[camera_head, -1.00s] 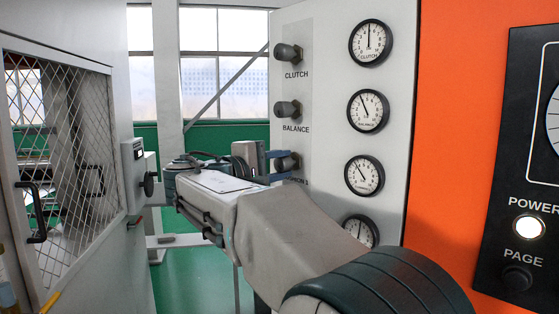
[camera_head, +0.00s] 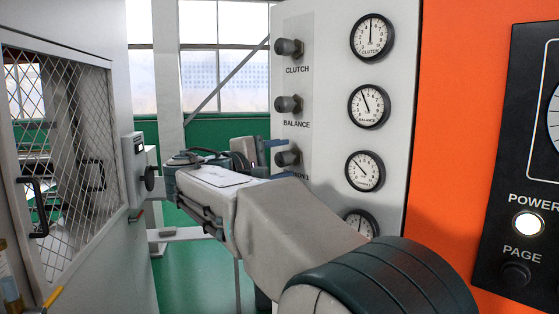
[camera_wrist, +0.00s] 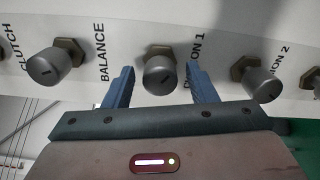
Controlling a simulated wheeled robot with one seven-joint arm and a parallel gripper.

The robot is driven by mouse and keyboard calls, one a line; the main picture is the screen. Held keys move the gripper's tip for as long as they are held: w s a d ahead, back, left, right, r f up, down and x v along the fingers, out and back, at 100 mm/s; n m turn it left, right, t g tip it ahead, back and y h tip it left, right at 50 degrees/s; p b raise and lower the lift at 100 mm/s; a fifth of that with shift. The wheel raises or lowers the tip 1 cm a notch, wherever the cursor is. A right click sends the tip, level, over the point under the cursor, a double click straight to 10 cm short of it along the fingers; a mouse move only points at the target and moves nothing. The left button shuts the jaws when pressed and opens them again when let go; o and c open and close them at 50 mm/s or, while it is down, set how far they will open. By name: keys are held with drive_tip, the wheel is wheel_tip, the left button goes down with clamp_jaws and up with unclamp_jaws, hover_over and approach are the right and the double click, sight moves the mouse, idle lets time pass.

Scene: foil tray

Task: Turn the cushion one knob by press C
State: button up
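The cushion 1 knob (camera_head: 287,158) is the third dark knob down on the light grey panel of the press. In the wrist view this knob (camera_wrist: 159,76) sits between the two blue fingers of my gripper (camera_wrist: 159,84). There is a gap on each side, so the fingers are apart from it. The slot on its face is tilted. Its label is partly hidden by the right finger in the wrist view. In the head view my gripper (camera_head: 266,157) is just left of the knob, fingers spread above and below it. The cushion 1 dial (camera_head: 365,171) has its needle toward the upper left.
The balance knob (camera_wrist: 47,66) and cushion 2 knob (camera_wrist: 263,84) flank the gripper closely. The clutch knob (camera_head: 287,47) is at the top. A mesh door (camera_head: 75,150) stands at the left. An orange panel (camera_head: 460,120) with a black control box is at the right.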

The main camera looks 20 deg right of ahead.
drive_tip(key=b+v, duration=0.2)
drive_tip(key=v, duration=1.2)
drive_tip(key=shift+w, duration=0.1)
idle(2.2)
drive_tip(key=s+d+f+g+y, duration=0.2)
drive_tip(key=s+d+f+y, duration=0.15)
drive_tip(key=f, duration=0.55)
drive_tip(key=s+d+f+g+y, duration=0.1)
drive_tip(key=s+d+f+y, duration=0.25)
drive_tip(key=f, duration=0.65)
drive_tip(key=s+a+f+m+y, duration=0.2)
drive_tip(key=s+f+m+y, duration=0.1)
drive_tip(key=f, duration=0.6)
drive_tip(key=s+a+f+m+y, duration=0.2)
drive_tip(key=s+f+m+y, duration=0.1)
drive_tip(key=s+f+y, duration=0.3)
wheel_tip(320, 180, down, 3)
drive_tip(key=shift+s+m+g+y, duration=0.3)
drive_tip(key=shift+s+m+g, duration=0.1)
drive_tip(key=shift+s, duration=0.8)
